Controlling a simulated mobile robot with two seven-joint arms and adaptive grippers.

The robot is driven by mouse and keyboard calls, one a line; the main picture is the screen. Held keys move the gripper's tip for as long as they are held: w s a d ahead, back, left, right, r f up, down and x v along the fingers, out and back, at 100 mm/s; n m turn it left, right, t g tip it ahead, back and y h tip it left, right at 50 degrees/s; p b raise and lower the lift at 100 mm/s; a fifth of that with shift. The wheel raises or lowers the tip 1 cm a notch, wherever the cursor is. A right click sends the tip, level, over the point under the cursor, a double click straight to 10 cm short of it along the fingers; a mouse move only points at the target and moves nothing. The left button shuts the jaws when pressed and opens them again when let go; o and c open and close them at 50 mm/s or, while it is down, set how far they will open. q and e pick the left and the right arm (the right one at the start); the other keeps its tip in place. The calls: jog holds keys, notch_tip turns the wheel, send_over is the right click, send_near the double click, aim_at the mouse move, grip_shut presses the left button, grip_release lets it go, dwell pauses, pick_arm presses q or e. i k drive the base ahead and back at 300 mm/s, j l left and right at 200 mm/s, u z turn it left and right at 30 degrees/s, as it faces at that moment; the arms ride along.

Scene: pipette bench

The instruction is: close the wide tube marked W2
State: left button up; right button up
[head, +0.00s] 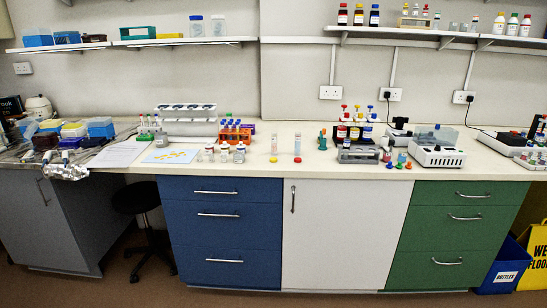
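Two clear upright tubes stand near the middle of the bench: a left tube (274,144) with pale orange in it and a right tube (297,145) with pinkish contents. A small yellow piece (274,159) shows just in front of the left tube and a small red piece (297,160) in front of the right one; they look like caps. No W2 mark is readable at this size, so I cannot tell which tube bears it. Neither of my grippers is in the head view.
Small bottles (239,152) stand left of the tubes, with an orange rack (238,132) behind. A grey block (358,154) and several coloured caps (389,165) lie to the right. A black stool (137,198) stands below.

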aim_at(274, 134)
jog(key=i+j+z, duration=0.35)
jog(key=i, duration=0.25)
jog(key=i+j+z, duration=0.35)
jog(key=i+j, duration=0.15)
jog(key=i+j+z, duration=0.35)
jog(key=i+j, duration=0.25)
jog(key=j, duration=0.1)
